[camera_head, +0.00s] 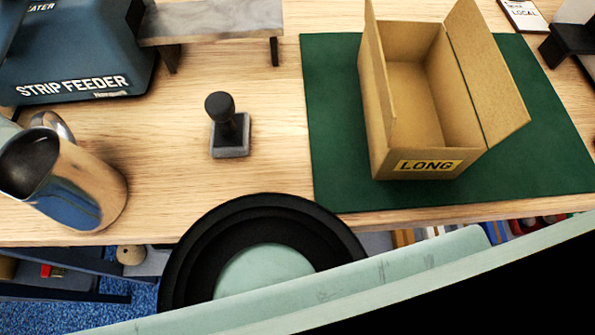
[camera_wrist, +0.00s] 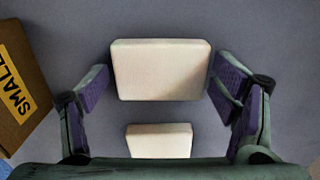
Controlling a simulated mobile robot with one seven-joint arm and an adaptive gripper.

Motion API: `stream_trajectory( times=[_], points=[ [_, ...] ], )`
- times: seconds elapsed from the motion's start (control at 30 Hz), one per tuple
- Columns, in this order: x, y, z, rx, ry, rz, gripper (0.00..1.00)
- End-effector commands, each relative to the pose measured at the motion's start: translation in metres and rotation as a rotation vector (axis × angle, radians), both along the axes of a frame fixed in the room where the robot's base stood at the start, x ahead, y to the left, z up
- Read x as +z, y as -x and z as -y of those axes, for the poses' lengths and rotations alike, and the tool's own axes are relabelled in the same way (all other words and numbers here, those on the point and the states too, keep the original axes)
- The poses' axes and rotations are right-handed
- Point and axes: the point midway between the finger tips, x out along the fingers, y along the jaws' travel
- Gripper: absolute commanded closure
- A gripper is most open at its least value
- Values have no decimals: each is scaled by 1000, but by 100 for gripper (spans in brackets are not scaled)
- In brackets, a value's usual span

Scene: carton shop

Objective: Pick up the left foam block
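Two pale cream foam blocks show in the wrist view: a larger-looking block (camera_wrist: 160,70) at upper centre and a second block (camera_wrist: 159,141) below it, partly cut off by my gripper's body. My gripper (camera_wrist: 161,75) is open, with its purple-padded fingers on either side of the upper block. Narrow gaps show between the pads and the block's sides, so it does not look gripped. How far the fingertips are above or beside it is hard to tell. Neither block nor my gripper shows in the head view.
A cardboard carton marked SMALL (camera_wrist: 18,90) stands at the wrist view's left. In the head view, an open carton marked LONG (camera_head: 428,166) stands on a green mat (camera_head: 335,130). A stamp (camera_head: 229,130), metal jug (camera_head: 75,180) and strip feeder (camera_head: 75,50) are to the left.

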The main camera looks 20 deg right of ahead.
Motion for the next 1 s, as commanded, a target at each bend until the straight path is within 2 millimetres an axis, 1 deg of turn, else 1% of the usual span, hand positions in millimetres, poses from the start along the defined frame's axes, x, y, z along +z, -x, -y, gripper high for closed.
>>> stream_trajectory(
  times=[0.03, 0.27, 0.47, 0.57, 0.67, 0.9, 1.0],
  points=[
    [0, 0, 0, 0, 0, 0, 26],
    [0, 0, 0, 0, 0, 0, 41],
    [0, 0, 0, 0, 0, 0, 41],
    [6, 0, 0, 0, 0, 1, 41],
    [20, -1, 0, 0, 1, 3, 41],
    [68, -1, 0, 0, 1, 4, 41],
    [84, -1, 0, 1, 0, 2, 41]
  ],
)
